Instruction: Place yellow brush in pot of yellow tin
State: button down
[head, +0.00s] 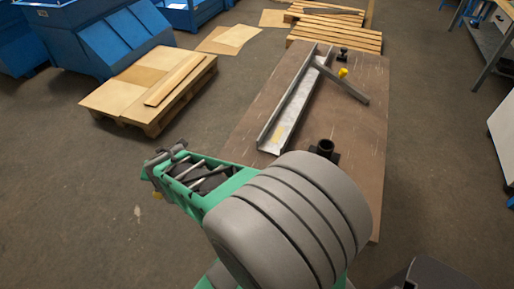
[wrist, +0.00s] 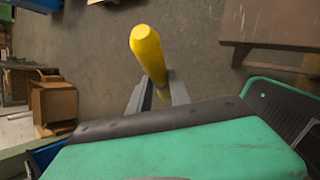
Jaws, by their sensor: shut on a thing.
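My gripper (head: 155,175) is at the left of the table, above the floor and apart from the table. In the wrist view its fingers (wrist: 160,92) are shut on a yellow rod-like thing with a rounded end, which looks like the yellow brush (wrist: 148,50). Only its yellow part shows; no bristles can be seen. A small yellow thing (head: 342,73) is on the table near a grey bar, perhaps the yellow tin; it is too small to tell. A black cup-like pot (head: 324,149) on a dark base is nearer me on the table, partly hidden by my arm.
The brown table (head: 355,125) bears a long metal channel (head: 290,105) and a grey bar (head: 341,82) at an angle. A small black thing (head: 342,53) stands at the far end. Pallets with boards (head: 150,88) and blue bins (head: 120,40) stand left. Floor between is clear.

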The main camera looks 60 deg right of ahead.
jog(key=w+d+r+m+g+h, duration=0.1)
jog(key=d+r+m+h, duration=0.15)
jog(key=d, duration=0.65)
jog(key=d+r+m+g+h, duration=0.1)
jog(key=d+r, duration=0.3)
jog(key=d, duration=0.4)
jog(key=s+d+r+m+g+h, duration=0.1)
jog(key=s+d+r+m+g, duration=0.25)
jog(key=d, duration=0.55)
jog(key=s+d+r+m+g+h, duration=0.25)
jog(key=s+d, duration=0.25)
jog(key=d, duration=0.4)
jog(key=s+d+f+m+g+y+b, duration=0.1)
jog(key=s+d+m+g+y+b, duration=0.15)
jog(key=s, duration=0.75)
jog(key=s+d+f+m+g+y+b, duration=0.15)
jog(key=s+d+m+g, duration=0.25)
jog(key=s, duration=0.6)
jog(key=s+f+h, duration=0.1)
jog(key=s+f, duration=0.2)
jog(key=f, duration=0.6)
jog(key=shift+s+d, duration=0.3)
jog(key=shift+f+p, duration=0.2)
jog(key=shift+p, duration=0.2)
